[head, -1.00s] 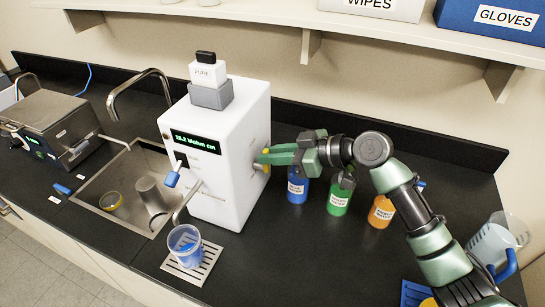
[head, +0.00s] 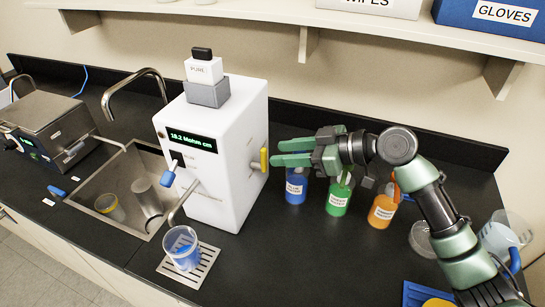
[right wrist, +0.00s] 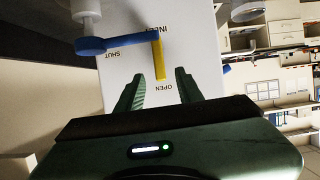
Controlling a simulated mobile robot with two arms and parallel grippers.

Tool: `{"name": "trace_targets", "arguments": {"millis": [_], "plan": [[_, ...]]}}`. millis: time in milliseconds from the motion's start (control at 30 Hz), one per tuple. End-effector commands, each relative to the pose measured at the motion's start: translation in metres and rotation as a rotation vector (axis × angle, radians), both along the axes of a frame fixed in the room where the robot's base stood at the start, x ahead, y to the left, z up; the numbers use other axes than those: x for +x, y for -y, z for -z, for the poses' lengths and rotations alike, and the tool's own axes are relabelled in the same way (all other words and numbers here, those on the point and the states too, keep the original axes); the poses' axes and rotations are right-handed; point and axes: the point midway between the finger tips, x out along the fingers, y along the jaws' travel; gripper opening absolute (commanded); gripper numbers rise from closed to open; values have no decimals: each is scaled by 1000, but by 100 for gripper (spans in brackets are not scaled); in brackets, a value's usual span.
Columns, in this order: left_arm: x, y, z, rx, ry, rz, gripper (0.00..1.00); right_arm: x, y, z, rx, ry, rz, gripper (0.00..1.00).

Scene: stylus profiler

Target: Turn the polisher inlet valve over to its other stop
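The polisher (head: 237,130) is a white box with a lit green display. Its inlet valve handle (head: 264,160) is a yellow bar on the right side, standing roughly upright. In the right wrist view the yellow handle (right wrist: 161,64) points to the OPEN label, with SHUT off to the left. My right gripper (head: 273,153) is just right of the handle, level with it, open and empty. In the right wrist view its fingers (right wrist: 158,77) are spread apart, with the handle beyond and between them. My left gripper is not in view.
Blue (head: 296,188), green (head: 339,195) and orange (head: 382,208) bottles stand below and beside my right arm. A beaker (head: 183,247) stands on a drip tray (head: 203,266) in front. A blue bar (right wrist: 115,43) overlaps the handle's end in the right wrist view.

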Motion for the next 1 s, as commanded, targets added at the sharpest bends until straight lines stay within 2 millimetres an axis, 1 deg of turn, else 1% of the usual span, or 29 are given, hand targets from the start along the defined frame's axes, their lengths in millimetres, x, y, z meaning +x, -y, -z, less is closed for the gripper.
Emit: {"name": "trace_targets", "arguments": {"millis": [33,100,233,733,833,900,933,1000], "plan": [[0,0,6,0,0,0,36,-3,8,0,-4,2,2,36],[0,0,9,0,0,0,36,-7,17,-4,-2,1,1,36],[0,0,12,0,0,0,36,-11,26,-10,-2,2,0,36],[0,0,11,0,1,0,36,-13,29,-14,-1,-1,-1,36],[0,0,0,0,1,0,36,-12,28,-24,-1,0,-1,36],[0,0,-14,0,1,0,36,-12,29,-39,-1,0,0,36],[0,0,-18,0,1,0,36,-12,28,-43,-1,0,-1,36],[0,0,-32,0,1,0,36,-12,28,-56,-1,-1,-1,36]]}}
